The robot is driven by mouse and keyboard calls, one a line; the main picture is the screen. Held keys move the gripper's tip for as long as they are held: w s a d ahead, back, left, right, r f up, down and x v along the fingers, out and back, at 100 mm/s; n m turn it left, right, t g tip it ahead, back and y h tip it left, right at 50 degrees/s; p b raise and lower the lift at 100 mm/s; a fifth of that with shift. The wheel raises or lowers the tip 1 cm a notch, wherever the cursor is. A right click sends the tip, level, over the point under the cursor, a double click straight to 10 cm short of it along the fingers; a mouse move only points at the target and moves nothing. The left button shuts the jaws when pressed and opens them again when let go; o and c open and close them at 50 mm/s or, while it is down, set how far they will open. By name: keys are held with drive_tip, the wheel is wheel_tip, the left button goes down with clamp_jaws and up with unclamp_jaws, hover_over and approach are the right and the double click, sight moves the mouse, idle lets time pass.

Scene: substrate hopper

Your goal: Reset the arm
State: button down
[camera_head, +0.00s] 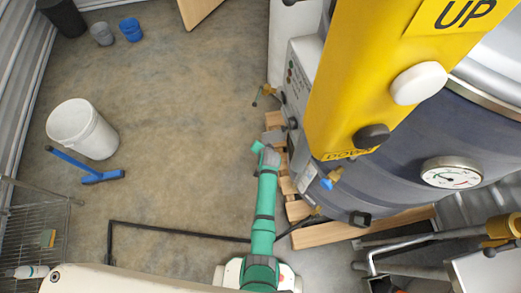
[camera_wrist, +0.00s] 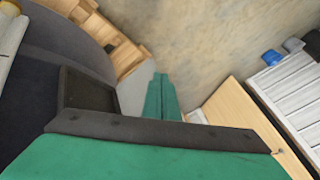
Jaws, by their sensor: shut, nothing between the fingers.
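My green arm (camera_head: 264,205) reaches up the middle of the head view, beside the large dark tank (camera_head: 400,150). My gripper (camera_head: 257,146) is at its far end, small in this view, near the wooden slats at the tank's foot. In the wrist view my gripper (camera_wrist: 160,88) shows as narrow green fingers, close together above bare floor. It is shut and nothing shows between the fingers. My gripper's near parts fill the bottom of the wrist view.
A yellow panel (camera_head: 365,75) with a white and a black button and a gauge (camera_head: 451,173) are on the right. The floor (camera_head: 185,110) between is open.

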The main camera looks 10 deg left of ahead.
drive_tip(key=r, duration=0.1)
drive_tip(key=s+r, duration=0.2)
drive_tip(key=shift+s+a+r, duration=0.2)
drive_tip(key=shift+a+r, duration=0.1)
drive_tip(key=shift+a, duration=0.05)
drive_tip(key=s+d+r+n+t+h, duration=0.1)
drive_tip(key=s+d+r, duration=0.2)
drive_tip(key=s, duration=0.4)
drive_tip(key=s+d+r+n+t, duration=0.1)
drive_tip(key=s+d+r+t, duration=0.1)
drive_tip(key=s, duration=0.6)
drive_tip(key=s+d+r+n+t+h, duration=0.1)
drive_tip(key=s+d+r, duration=0.2)
drive_tip(key=s, duration=0.4)
drive_tip(key=s+r+n+t, duration=0.1)
drive_tip(key=s+r, duration=0.4)
drive_tip(key=r, duration=0.3)
drive_tip(key=s+a+r+t, duration=0.1)
drive_tip(key=s+r+t, duration=0.1)
drive_tip(key=s+r, duration=0.3)
drive_tip(key=s+r+n+t, duration=0.1)
drive_tip(key=s+r, duration=0.4)
drive_tip(key=r, duration=0.6)
drive_tip(key=shift+s+a+r+n, duration=0.25)
drive_tip(key=shift+s+a+n, duration=0.05)
drive_tip(key=shift+s, duration=0.1)
